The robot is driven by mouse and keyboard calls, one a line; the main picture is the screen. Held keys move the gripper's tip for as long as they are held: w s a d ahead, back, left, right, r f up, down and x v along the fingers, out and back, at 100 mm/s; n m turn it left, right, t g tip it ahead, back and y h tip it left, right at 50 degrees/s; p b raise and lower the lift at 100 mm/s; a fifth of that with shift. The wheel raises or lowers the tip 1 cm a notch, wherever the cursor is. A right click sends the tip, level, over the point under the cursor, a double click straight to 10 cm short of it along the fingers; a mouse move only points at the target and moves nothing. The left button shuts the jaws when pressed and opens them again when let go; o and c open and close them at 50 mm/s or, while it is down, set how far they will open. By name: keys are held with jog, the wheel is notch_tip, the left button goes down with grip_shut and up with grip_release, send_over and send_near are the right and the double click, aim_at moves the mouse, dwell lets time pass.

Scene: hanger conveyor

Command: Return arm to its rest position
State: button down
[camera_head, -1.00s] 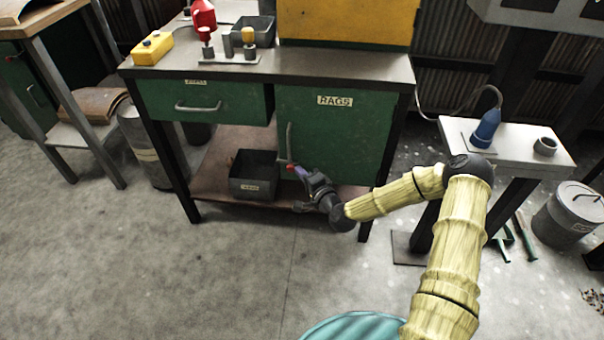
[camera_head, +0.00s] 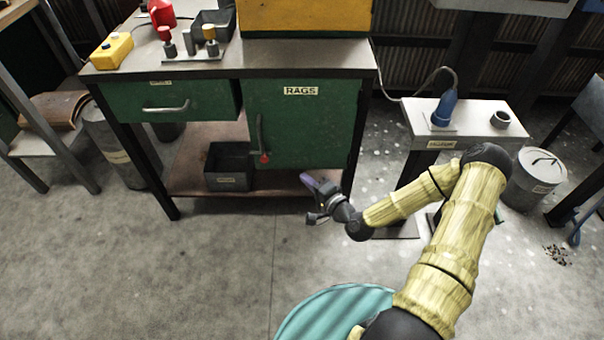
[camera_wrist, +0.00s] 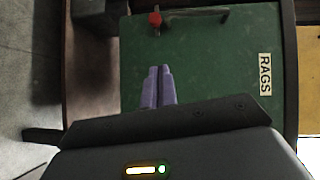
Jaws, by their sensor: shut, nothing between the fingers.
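My gripper (camera_head: 308,201) is in front of the green workbench, low and to the right of the cabinet door's handle, and apart from it. In the wrist view its two purple fingers (camera_wrist: 158,87) are together with nothing between them. The RAGS cabinet door (camera_head: 303,125) is closed in the head view. It fills much of the wrist view (camera_wrist: 195,65), turned sideways. My yellow arm reaches from the lower right toward the bench, bent at the elbow.
A dark bin (camera_head: 229,167) sits on the bench's lower shelf. A small table (camera_head: 480,112) with a blue tool (camera_head: 445,108) stands behind my elbow. A metal can (camera_head: 535,180) is on the right. The floor in front of the bench is clear.

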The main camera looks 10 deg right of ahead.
jog(key=shift+w, duration=0.1)
dwell(0.3)
jog(key=s+d+r+n+g+h, duration=0.1)
jog(key=s+d+n+g+h, duration=0.35)
jog(key=s+n+g, duration=0.35)
jog(key=s+d+r+n+g+h+p, duration=0.1)
jog(key=s+r+g+h, duration=0.1)
jog(key=s+r, duration=0.45)
jog(key=s+d+r+n+g+h, duration=0.1)
jog(key=s+d+r+h, duration=0.2)
jog(key=r, duration=0.7)
jog(key=w+p+v, duration=0.2)
jog(key=p+v, duration=1)
jog(key=w+r+p+v, duration=0.1)
jog(key=w+p+v, duration=0.2)
jog(key=p+v, duration=0.9)
jog(key=w+r+p+v, duration=0.1)
jog(key=w+p+v, duration=0.2)
jog(key=p+v, duration=1)
jog(key=shift+r+p, duration=0.2)
jog(key=shift+p, duration=0.55)
